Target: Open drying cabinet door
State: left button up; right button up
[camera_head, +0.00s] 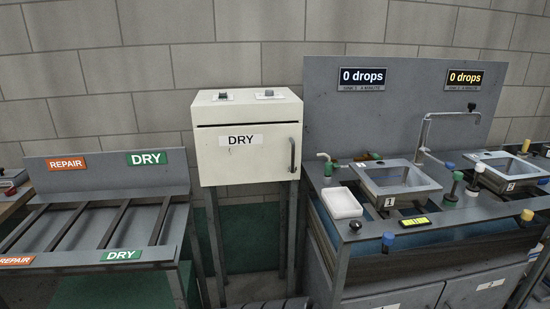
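The drying cabinet (210,164) is a cream box on dark legs in the middle of the view, with a white DRY label (240,140) on its front. Its door (245,168) looks closed. A dark vertical handle (292,155) is at the door's right edge. Neither of my grippers shows in the head view.
On the left stands a grey slatted rack (100,222) with REPAIR and DRY labels. On the right is a grey sink bench (350,110) with numbered basins (400,180), taps, a white tray (341,203) and colored knobs. The bench stands close to the cabinet's handle side.

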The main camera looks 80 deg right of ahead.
aim_at(236, 155)
jog(key=l+z, duration=0.1)
jog(key=z, duration=1.9)
